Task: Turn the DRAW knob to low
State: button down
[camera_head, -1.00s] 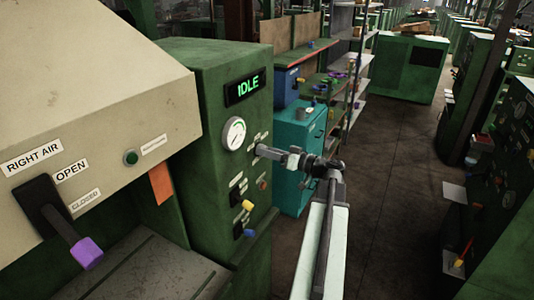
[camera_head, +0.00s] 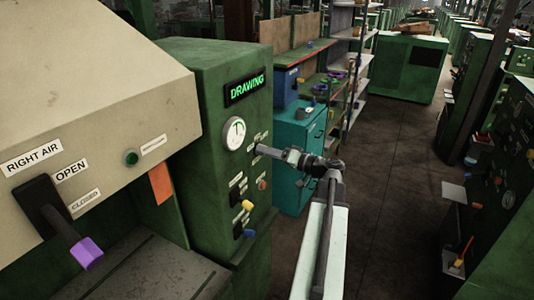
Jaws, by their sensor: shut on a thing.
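The green machine cabinet (camera_head: 216,84) stands left of the middle, and its lit display (camera_head: 246,89) reads DRAWING. A round white gauge (camera_head: 234,133) sits below the display. My gripper (camera_head: 262,150) is at the panel just right of and below the gauge, shut on the DRAW knob, which its jaws hide. The small labels around the knob are too small to read. The knob's setting cannot be seen.
A RIGHT AIR lever with a purple grip (camera_head: 86,253) is at lower left. A teal cabinet (camera_head: 298,155) stands behind my arm. The aisle floor (camera_head: 392,170) at right is clear.

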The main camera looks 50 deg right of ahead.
jog(key=c, duration=0.9)
grip_release()
jog(key=shift+s, duration=0.1)
jog(key=v, duration=0.7)
jog(key=shift+s+d, duration=0.1)
jog(key=shift+s, duration=0.25)
